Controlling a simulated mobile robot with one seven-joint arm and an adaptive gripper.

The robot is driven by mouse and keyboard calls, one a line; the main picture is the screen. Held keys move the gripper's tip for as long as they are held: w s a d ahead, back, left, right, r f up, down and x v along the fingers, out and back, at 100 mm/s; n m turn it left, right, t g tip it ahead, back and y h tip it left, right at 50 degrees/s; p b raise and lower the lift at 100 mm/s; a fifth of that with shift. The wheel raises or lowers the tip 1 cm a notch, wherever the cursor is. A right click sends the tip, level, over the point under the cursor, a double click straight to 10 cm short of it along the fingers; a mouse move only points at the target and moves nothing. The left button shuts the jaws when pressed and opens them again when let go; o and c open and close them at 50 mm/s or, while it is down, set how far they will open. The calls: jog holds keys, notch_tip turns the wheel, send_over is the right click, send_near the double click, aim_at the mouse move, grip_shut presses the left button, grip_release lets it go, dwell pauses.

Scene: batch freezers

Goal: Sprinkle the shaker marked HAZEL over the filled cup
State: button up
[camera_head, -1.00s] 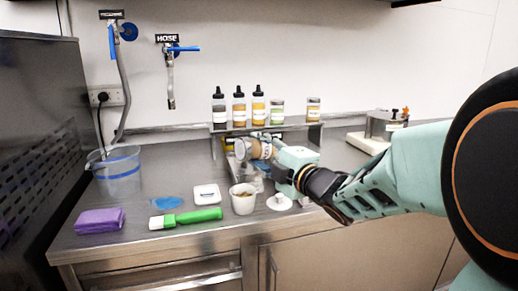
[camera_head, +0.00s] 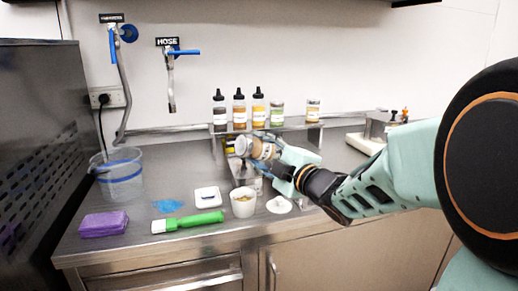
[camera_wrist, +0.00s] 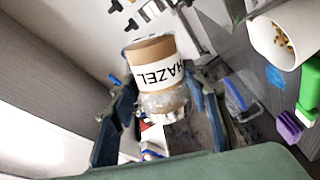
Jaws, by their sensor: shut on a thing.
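My gripper (camera_head: 283,165) is shut on the HAZEL shaker (camera_head: 263,149), a tan-and-clear jar with a white label. In the wrist view the shaker (camera_wrist: 152,75) sits between the two fingers (camera_wrist: 160,122), and its label reads HAZEL. In the head view it is tilted well over, with its pale end to the left. It is held above and slightly behind the filled white cup (camera_head: 243,208), apart from it. The cup stands upright on the counter. In the wrist view the cup (camera_wrist: 283,62) shows pale contents with several small brownish and greenish bits.
A white square item (camera_head: 207,197), green-handled brush (camera_head: 190,222), purple sponge (camera_head: 103,223) and clear bucket (camera_head: 122,178) are left of the cup. A white round item (camera_head: 279,205) is right. A shelf (camera_head: 290,125) with several bottles and jars stands behind.

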aim_at(259, 140)
jog(key=shift+r+m+p, duration=1)
jog(key=shift+m+p, duration=0.4)
jog(key=shift+p, duration=0.15)
jog(key=shift+r+m+p, duration=0.35)
jog(key=shift+m+p, duration=0.05)
jog(key=shift+p, duration=0.1)
jog(key=shift+r+m+p, duration=0.8)
jog(key=shift+m+p, duration=0.7)
jog(key=shift+p, duration=0.15)
jog(key=shift+r+m+p, duration=0.1)
jog(key=shift+m+p, duration=0.25)
jog(key=shift+m, duration=0.05)
jog(key=shift+r+m+p, duration=0.45)
jog(key=shift+m+p, duration=0.65)
jog(key=shift+p, duration=0.05)
jog(key=shift+r+m+p, duration=0.3)
jog(key=shift+m+p, duration=0.65)
jog(key=shift+m, duration=0.1)
jog(key=shift+r+m+p, duration=0.25)
jog(key=shift+m+p, duration=0.65)
jog(key=shift+m, duration=0.15)
